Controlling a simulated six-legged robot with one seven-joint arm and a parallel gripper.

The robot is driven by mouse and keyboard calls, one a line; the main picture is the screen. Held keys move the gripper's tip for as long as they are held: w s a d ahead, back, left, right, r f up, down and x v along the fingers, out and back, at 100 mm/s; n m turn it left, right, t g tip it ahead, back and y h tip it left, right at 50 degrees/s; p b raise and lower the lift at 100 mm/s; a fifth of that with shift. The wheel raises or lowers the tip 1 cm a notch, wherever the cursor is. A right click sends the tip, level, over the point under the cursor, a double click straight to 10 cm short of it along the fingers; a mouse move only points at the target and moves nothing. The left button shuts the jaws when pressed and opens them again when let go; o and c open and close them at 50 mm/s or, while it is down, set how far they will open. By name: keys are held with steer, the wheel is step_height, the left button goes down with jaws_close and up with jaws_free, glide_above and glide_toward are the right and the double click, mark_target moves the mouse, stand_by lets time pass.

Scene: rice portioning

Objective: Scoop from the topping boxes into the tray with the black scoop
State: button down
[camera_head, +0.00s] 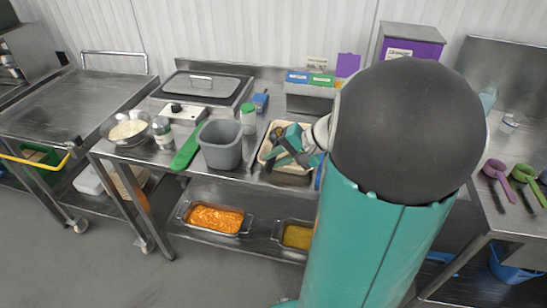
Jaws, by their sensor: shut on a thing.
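My gripper (283,148) is over a beige tray (263,158) on the middle steel table. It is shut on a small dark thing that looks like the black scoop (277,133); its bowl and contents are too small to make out. My own arm hides the right part of the tray area. I cannot tell which containers are the topping boxes.
A grey bin (220,146), a green scoop (187,151), a bowl of white food (127,131) and a green-lidded jar (248,120) stand left of the tray. Blue and green boxes (309,80) are behind. Purple and green scoops (496,169) lie on the right table.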

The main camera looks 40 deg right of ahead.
steer(key=shift+s+d+t+y, duration=0.3)
steer(key=shift+t+y, duration=0.2)
steer(key=shift+t, duration=0.2)
steer(key=shift+s+d+f+t+y, duration=0.1)
steer(key=shift+t+y, duration=0.3)
steer(key=shift+t, duration=0.15)
steer(key=shift+s+d+t+y, duration=0.1)
steer(key=shift+t+y, duration=0.3)
steer(key=shift+t, duration=0.15)
steer(key=shift+s+d+f+t+y, duration=0.1)
steer(key=shift+s+t+y, duration=0.1)
steer(key=shift+t+y, duration=0.7)
steer(key=shift+s+d+t+y, duration=0.15)
steer(key=shift+t+y, duration=0.55)
steer(key=shift+t, duration=0.4)
step_height(320, 180, up, 8)
steer(key=g+h, duration=1)
steer(key=g, duration=0.3)
